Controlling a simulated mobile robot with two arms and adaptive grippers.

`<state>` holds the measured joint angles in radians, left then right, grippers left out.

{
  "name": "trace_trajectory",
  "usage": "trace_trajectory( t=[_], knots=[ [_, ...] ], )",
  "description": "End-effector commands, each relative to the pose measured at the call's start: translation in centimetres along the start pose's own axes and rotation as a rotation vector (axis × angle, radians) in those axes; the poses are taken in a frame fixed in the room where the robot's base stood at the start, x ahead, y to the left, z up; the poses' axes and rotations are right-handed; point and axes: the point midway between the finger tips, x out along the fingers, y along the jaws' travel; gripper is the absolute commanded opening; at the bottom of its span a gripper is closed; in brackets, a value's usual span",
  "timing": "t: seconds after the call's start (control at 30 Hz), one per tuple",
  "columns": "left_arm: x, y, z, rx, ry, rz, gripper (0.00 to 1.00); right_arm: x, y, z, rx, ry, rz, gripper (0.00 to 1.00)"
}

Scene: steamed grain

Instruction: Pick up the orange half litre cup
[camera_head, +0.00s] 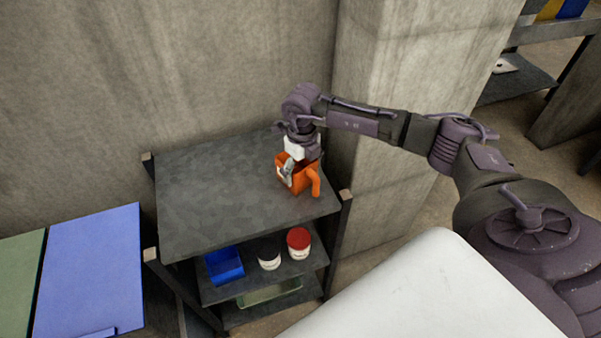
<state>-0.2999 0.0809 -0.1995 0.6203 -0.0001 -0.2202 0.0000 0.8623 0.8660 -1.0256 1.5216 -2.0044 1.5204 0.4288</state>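The orange cup (308,181) stands on the top board of a grey shelf rack (215,205), near its right end, with its handle toward the front right. My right gripper (289,172) reaches down to the cup from above, its fingers at the cup's left side and rim. The fingers overlap the cup in the picture, and I cannot tell whether they are closed on its wall. The far side of the cup is hidden by the gripper. My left gripper is not in view.
The rest of the top board is clear. Below it are a blue bin (224,266), a dark-lidded jar (269,254), a red-lidded jar (299,243) and a greenish tray (268,293). A concrete wall (240,70) stands behind, and a pillar (400,70) to the right.

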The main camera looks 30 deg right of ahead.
Motion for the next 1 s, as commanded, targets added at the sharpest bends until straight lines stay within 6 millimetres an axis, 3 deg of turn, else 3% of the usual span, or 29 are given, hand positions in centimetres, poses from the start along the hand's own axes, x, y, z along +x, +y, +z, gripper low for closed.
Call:
trace_trajectory(
  t=[0.03, 0.2, 0.57, 0.77, 1.0],
  knots=[
    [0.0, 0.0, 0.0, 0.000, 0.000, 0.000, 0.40, 0.0, 0.0, 0.0, 0.000, 0.000, 0.000, 0.73],
    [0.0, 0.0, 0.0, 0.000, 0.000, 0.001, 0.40, -0.1, 0.0, 0.0, 0.001, -0.001, 0.000, 0.49],
    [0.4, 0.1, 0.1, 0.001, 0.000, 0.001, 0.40, -0.7, 0.0, 0.1, 0.001, -0.004, 0.001, 0.49],
    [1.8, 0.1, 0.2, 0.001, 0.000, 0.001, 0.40, -3.7, -0.1, 0.2, 0.000, -0.008, 0.000, 0.49],
    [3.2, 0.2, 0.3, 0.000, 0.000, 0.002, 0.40, -6.8, 0.7, -5.0, -0.002, -0.003, -0.003, 0.49]
  ],
)
